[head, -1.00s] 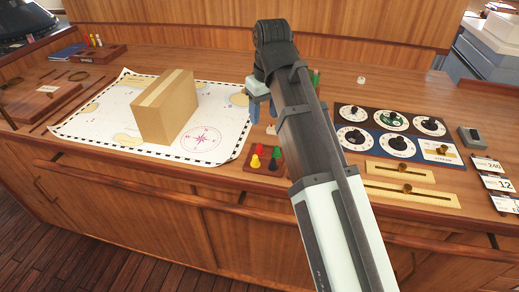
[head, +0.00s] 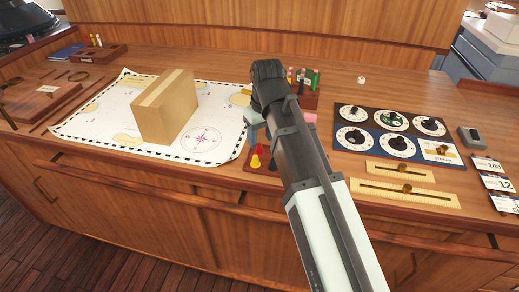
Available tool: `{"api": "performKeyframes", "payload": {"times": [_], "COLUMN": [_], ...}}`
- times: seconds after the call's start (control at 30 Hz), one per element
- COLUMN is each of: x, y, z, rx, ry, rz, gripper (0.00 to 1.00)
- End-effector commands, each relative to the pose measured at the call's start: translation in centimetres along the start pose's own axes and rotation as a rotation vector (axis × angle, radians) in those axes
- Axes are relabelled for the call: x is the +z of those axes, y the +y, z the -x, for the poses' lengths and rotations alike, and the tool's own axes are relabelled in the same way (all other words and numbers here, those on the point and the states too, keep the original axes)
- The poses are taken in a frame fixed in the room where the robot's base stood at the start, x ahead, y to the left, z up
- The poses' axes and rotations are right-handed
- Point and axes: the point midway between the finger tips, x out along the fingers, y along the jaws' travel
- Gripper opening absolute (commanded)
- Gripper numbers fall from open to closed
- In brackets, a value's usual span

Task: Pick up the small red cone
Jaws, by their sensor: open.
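A small red cone (head: 260,149) stands on the low dark red board (head: 249,167) at the front middle of the desk, in the head view. A yellow cone (head: 255,161) stands just in front of it, and a black cone (head: 272,165) is to its right. The right part of the board is hidden behind my arm. My gripper (head: 258,130) is open, just above and beyond the cones in the picture. Its left side shows as a grey-blue piece; the rest is mostly hidden by my wrist, so the exact gap to the red cone cannot be told.
A cardboard box (head: 166,108) stands on the chart (head: 217,118) to the left. Dial panels (head: 374,142) and brass sliders (head: 405,190) lie to the right. Behind my wrist is a holder (head: 309,98) with coloured pieces. The back right of the desk is mostly clear.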

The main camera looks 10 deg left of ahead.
Motion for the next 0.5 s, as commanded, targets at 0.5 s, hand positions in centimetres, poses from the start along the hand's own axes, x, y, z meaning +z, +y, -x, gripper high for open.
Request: {"api": "performKeyframes", "payload": {"times": [0.5], "x": [-0.2], "y": [0.0], "z": [-3.3], "rx": [0.000], "ry": [0.000], "rz": [0.000], "gripper": [0.52]}}
